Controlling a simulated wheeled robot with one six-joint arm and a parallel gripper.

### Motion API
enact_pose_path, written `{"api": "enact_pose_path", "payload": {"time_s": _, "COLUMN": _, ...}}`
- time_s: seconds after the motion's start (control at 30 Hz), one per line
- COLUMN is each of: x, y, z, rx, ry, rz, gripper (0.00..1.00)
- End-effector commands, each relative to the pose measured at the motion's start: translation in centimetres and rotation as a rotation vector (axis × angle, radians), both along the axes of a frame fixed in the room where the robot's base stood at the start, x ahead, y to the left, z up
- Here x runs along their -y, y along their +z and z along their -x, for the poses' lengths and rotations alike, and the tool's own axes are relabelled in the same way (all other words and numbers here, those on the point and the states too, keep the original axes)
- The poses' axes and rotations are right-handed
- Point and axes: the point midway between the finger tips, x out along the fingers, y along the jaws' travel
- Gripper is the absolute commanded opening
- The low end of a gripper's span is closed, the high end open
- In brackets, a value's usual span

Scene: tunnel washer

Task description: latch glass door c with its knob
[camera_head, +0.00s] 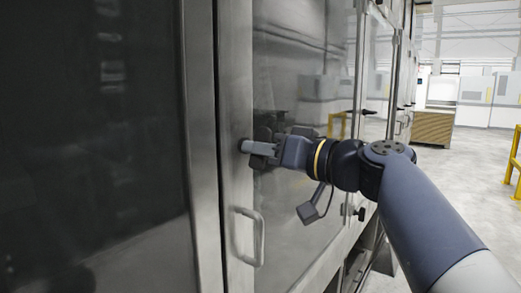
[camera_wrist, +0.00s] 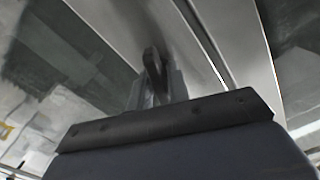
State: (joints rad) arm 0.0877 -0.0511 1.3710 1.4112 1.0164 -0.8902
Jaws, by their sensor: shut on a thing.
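My gripper (camera_head: 254,149) reaches in from the right in the body camera view and is shut at the steel door frame. In the wrist view its fingers (camera_wrist: 157,96) close around a dark knob (camera_wrist: 152,60) on a pale metal strip. The knob is mostly hidden by the fingers in the body camera view. Glass doors stand on both sides of the frame: a dark glass panel (camera_head: 90,140) at the left and a reflective glass panel (camera_head: 290,75) behind my gripper. I cannot tell by any label which is door c.
A metal pull handle (camera_head: 259,238) sticks out of the frame below my gripper. More dark knobs (camera_head: 361,213) show farther along the machine. Open floor (camera_head: 440,185) lies at the right, with a yellow rail (camera_head: 513,160) at the edge and a wooden crate (camera_head: 432,127) behind.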

Motion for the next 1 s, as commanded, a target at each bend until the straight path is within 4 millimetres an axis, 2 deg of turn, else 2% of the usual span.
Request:
{"api": "enact_pose_path", "payload": {"time_s": 0.47, "x": 0.0, "y": -0.02, "z": 0.04, "rx": -0.088, "ry": 0.0, "rz": -0.07, "gripper": 0.0}}
{"api": "enact_pose_path", "payload": {"time_s": 1.0, "x": -0.06, "y": 0.16, "z": 0.09, "rx": -0.467, "ry": 0.0, "rz": -0.365, "gripper": 0.0}}
